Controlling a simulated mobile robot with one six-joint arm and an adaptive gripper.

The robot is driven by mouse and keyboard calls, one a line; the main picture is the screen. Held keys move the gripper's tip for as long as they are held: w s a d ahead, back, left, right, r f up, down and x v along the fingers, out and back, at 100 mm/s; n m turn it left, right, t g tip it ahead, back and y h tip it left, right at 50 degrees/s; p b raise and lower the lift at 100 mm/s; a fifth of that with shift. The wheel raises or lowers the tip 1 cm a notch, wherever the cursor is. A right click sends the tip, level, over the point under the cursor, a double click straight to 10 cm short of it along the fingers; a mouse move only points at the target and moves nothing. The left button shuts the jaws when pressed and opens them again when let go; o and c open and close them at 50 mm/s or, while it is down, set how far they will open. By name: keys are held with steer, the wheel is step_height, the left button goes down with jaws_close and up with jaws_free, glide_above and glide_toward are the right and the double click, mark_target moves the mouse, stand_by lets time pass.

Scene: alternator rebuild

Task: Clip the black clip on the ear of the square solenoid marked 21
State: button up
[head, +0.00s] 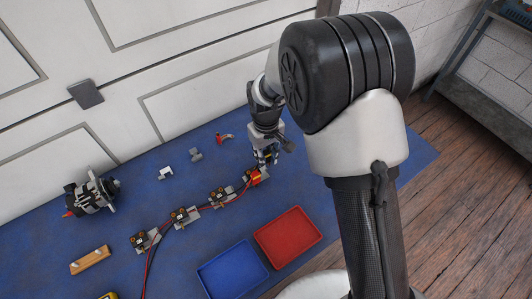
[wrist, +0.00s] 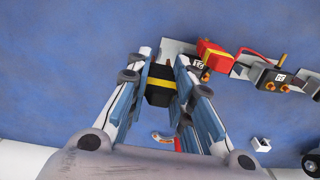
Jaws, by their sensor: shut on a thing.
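My gripper (wrist: 180,92) is shut on the black clip (wrist: 158,84), which has a yellow band. In the head view my gripper (head: 267,157) is over the right end of the row of solenoids. The end solenoid carries a red clip (wrist: 214,55) and is partly hidden by my finger. Its grey metal ear (wrist: 174,47) shows just beyond the black clip; I cannot tell whether they touch. A neighbouring black square solenoid (wrist: 278,78) has a white label. The other solenoids (head: 222,197), (head: 184,217), (head: 145,240) run to the lower left. I cannot read the numbers surely.
Red and black leads (head: 150,262) link the solenoids. A blue tray (head: 232,272) and a red tray (head: 287,237) lie in front. An alternator (head: 90,194), a wooden block (head: 90,260) and small loose parts (head: 195,154) lie on the blue mat (head: 125,198).

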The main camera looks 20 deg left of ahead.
steer(key=shift+f, duration=0.15)
steer(key=shift+f+b, duration=0.75)
steer(key=shift+f, duration=0.35)
steer(key=o, duration=0.8)
steer(key=shift+o, duration=0.2)
step_height(320, 180, up, 9)
steer(key=p, duration=0.6)
steer(key=shift+f, duration=0.25)
